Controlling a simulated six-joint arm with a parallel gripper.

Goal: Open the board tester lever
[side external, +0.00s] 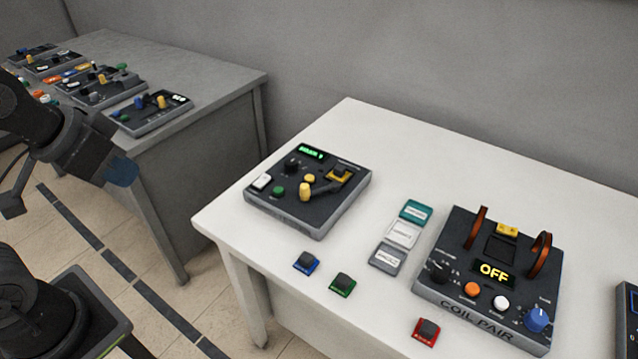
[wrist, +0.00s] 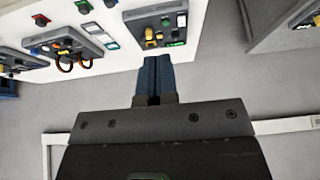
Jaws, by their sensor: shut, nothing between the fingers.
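The board tester (side external: 262,208) is a dark box with a green lit display at the left end of the white table. A dark lever (side external: 325,187) runs across its top near a yellow-framed socket, with a yellow knob by its left end. I cannot tell the lever's exact position. In the wrist view the tester (wrist: 135,26) is upside down, just beyond my fingertips in the picture. My gripper (side external: 122,173) is off the table to the left, well apart from the tester. Its blue fingers (wrist: 154,76) are together and empty.
The coil pair box (side external: 430,290) reads OFF and has two copper coils standing up. A grey table (side external: 215,90) with other panels is behind my arm.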

